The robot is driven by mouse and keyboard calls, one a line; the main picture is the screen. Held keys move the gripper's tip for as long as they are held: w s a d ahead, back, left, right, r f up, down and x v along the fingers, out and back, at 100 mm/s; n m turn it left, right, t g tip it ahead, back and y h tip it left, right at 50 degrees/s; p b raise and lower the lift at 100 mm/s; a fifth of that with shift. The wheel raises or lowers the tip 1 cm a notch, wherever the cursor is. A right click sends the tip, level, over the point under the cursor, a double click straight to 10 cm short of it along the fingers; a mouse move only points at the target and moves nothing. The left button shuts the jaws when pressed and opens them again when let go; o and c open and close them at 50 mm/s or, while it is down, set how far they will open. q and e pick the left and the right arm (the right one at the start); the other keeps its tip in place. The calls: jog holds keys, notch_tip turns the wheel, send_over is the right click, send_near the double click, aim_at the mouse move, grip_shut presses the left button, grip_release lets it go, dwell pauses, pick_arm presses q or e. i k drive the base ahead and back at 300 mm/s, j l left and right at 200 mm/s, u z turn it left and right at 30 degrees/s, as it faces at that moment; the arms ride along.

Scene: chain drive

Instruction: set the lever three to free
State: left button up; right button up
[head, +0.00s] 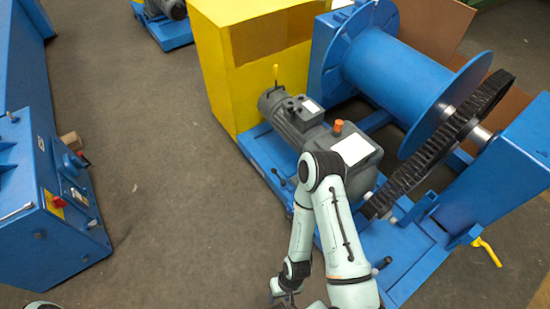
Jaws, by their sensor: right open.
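Several levers show, and I cannot tell which is lever three. A yellow lever (275,72) stands upright by the rear end of the grey motor. A small black-knobbed lever (277,174) is at the near edge of the blue base. Another black-knobbed lever (382,264) is right of my arm. A yellow handle (489,252) hangs tilted at the lower right. My right gripper (285,296) is at the bottom edge, low in front of the machine, open and apart from these levers. Its fingertips are small and partly cut off. My left gripper is not in view.
The grey motor (297,114) and gearbox sit on the blue base, before a blue drum (390,75) and a dark chain (425,160). A yellow cabinet (235,60) stands behind. A blue console (50,190) is at left. The floor (165,190) between is clear.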

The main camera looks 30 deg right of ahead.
aim_at(283, 182)
jog(key=i+z, duration=0.4)
jog(key=i+j+z, duration=0.2)
jog(key=z, duration=0.2)
jog(key=i+j+z, duration=0.5)
jog(key=z, duration=0.35)
jog(key=i+j+z, duration=0.2)
jog(key=z, duration=0.2)
jog(key=i+j+z, duration=0.1)
jog(key=j+z, duration=0.15)
jog(key=z, duration=0.2)
jog(key=i+j+z, duration=0.1)
jog(key=z, duration=0.3)
jog(key=i+j+z, duration=0.1)
jog(key=j+z, duration=0.65)
jog(key=i+j+z, duration=0.1)
jog(key=j+z, duration=0.25)
